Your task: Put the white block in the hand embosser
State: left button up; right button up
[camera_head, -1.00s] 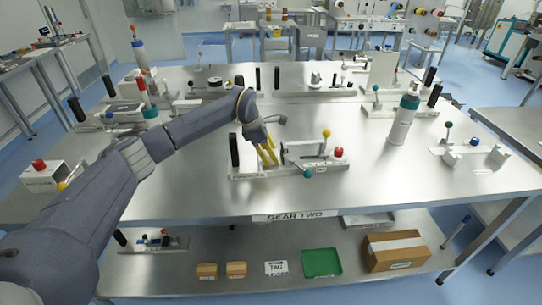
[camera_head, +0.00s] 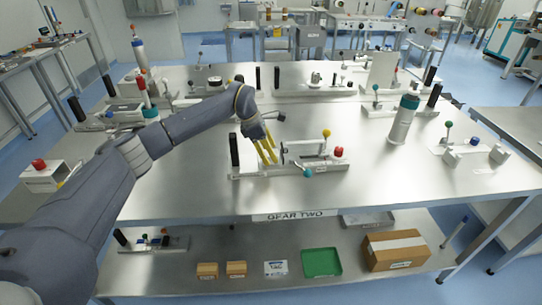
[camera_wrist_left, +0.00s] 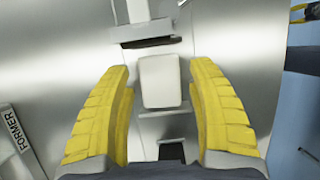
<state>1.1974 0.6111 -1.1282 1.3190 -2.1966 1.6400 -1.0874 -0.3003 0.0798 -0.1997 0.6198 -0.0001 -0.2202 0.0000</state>
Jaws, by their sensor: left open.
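My left gripper (camera_head: 268,155) points down over a white-based bench device (camera_head: 318,168) with yellow, red and teal knobs. In the left wrist view its yellow fingers (camera_wrist_left: 162,110) are open. A white block (camera_wrist_left: 160,81) with rounded corners shows between and beyond them, with a gap on each side; contact is not visible. In the head view the block cannot be made out behind the fingers. No device carries a readable embosser label, so I cannot tell which is the hand embosser.
A white and teal cylinder (camera_head: 403,120) stands to the right on the steel table (camera_head: 210,195). Several other devices line the table's back and left side. A lower shelf (camera_head: 215,250) holds a green tray (camera_head: 321,262) and a cardboard box (camera_head: 396,249).

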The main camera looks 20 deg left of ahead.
pick_arm(q)
jog(key=v, duration=1.1)
jog(key=shift+f, duration=0.1)
